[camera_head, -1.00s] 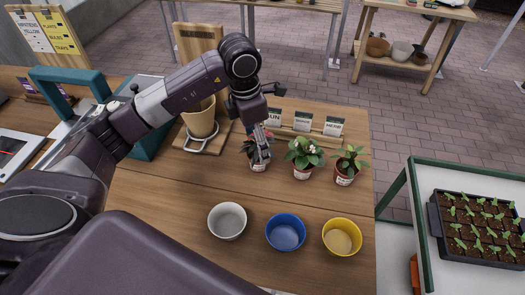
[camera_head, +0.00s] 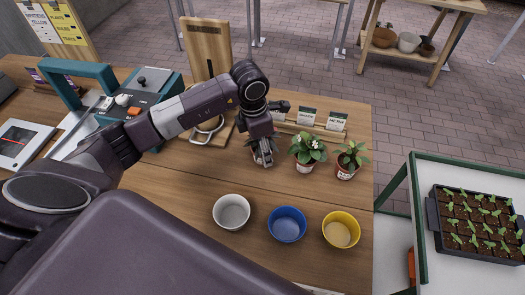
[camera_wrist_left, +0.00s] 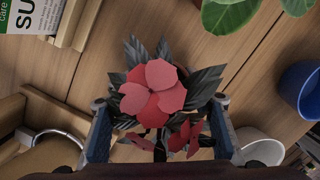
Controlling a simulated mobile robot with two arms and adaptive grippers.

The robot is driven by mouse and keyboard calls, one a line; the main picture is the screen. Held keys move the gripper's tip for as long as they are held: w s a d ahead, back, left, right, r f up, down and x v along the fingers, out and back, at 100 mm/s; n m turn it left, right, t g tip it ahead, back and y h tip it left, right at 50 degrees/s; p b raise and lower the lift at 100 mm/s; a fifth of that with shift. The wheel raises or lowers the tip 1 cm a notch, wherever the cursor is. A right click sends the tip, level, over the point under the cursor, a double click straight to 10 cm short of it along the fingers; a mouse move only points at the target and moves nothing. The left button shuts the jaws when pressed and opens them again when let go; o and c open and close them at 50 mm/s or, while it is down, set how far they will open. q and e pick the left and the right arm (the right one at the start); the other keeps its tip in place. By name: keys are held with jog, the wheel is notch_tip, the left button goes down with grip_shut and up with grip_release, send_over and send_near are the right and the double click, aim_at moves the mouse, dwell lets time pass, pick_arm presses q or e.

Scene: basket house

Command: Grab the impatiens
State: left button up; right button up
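A red-flowered plant with dark pointed leaves, which looks like the impatiens (camera_wrist_left: 150,92), is in the left wrist view. In the head view it is mostly hidden behind my left gripper (camera_head: 264,157). That gripper points down at the plant, at the left end of a row of small potted plants. In the wrist view its blue-padded fingers (camera_wrist_left: 160,105) are spread, one on each side of the flowers and leaves. The plant's pot is hidden there, so contact with it cannot be seen. My right gripper is not in view.
White (camera_head: 231,212), blue (camera_head: 287,224) and yellow (camera_head: 341,230) pots stand in front. A card rack (camera_head: 310,130) is behind.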

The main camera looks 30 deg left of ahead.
pick_arm(q)
jog(key=c, duration=0.7)
jog(key=shift+o, duration=0.2)
jog(key=shift+r, duration=0.1)
